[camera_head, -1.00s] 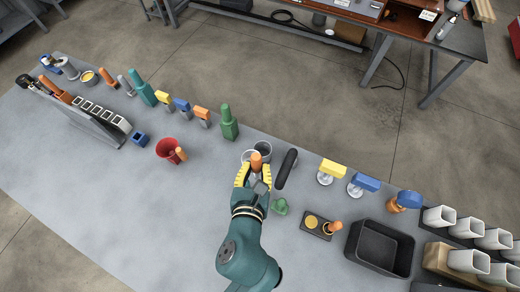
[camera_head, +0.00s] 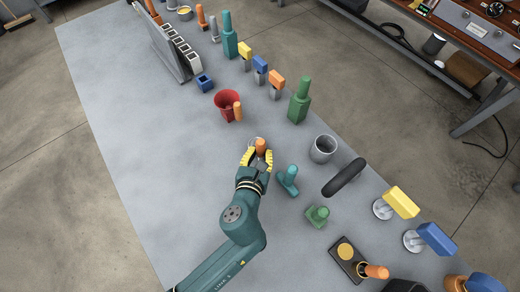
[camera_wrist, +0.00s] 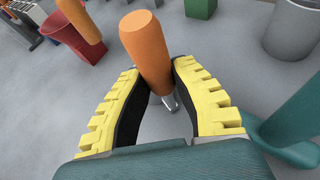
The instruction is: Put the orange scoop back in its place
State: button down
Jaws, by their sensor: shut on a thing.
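My gripper (camera_head: 258,158) is shut on the orange scoop (camera_head: 261,146) above the middle of the grey bench. In the wrist view the scoop's orange handle (camera_wrist: 146,45) stands up, slightly tilted, between the yellow-ribbed fingers (camera_wrist: 150,95). A small metallic part shows below the handle; the rest of the scoop is hidden by the fingers. A black holder (camera_head: 335,258) with a yellow disc lies at the lower right, with another orange-handled piece (camera_head: 375,271) at its right end. I cannot tell which spot is the scoop's place.
A red cup with an orange handle (camera_head: 227,104) stands up-left of my gripper. A grey cup (camera_head: 323,149), a teal piece (camera_head: 289,180) and a green piece (camera_head: 317,216) stand to the right. A green bottle-like item (camera_head: 299,100) is behind. The bench's left part (camera_head: 150,150) is clear.

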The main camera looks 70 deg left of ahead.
jog(key=c, duration=1)
grip_release()
jog(key=p+v, duration=0.3)
jog(key=v, duration=0.9)
jog(key=shift+r, duration=0.1)
